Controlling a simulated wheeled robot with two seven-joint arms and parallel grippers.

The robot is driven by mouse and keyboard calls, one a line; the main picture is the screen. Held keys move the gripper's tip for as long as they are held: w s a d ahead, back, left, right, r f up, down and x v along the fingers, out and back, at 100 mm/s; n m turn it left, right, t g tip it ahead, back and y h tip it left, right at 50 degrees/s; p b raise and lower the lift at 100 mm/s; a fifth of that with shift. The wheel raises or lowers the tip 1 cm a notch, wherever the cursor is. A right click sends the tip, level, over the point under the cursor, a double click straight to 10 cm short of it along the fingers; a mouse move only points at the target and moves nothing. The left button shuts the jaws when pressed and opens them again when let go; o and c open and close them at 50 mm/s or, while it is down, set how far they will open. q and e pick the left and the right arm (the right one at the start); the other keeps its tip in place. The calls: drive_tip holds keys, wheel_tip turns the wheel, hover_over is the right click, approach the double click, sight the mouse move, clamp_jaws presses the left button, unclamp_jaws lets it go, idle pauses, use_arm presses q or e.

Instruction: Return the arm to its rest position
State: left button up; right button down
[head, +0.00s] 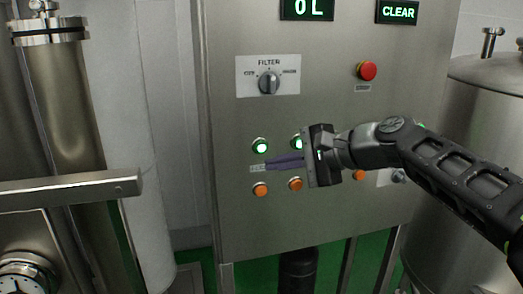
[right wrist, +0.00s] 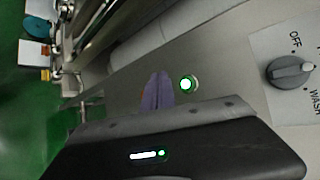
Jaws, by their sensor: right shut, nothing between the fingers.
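My right gripper (head: 270,163) is in front of the steel control panel (head: 330,225). Its purple fingers are shut and empty, pointing left across the panel between the upper and lower button rows. In the right wrist view the shut fingers (right wrist: 157,92) show beside a lit green button (right wrist: 187,84). My right arm reaches in from the right edge in the head view and hides part of the panel. I cannot tell whether the fingertips touch the panel. My left gripper is not in view.
The panel carries lit green buttons (head: 260,146), orange buttons (head: 260,189), a filter knob (head: 268,83) and a red emergency button (head: 366,70). Displays read "0 L" and "CLEAR" (head: 397,11). A steel tank (head: 470,110) stands right; a steel bar (head: 70,190) juts in left.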

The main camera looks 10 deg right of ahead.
idle(0.4)
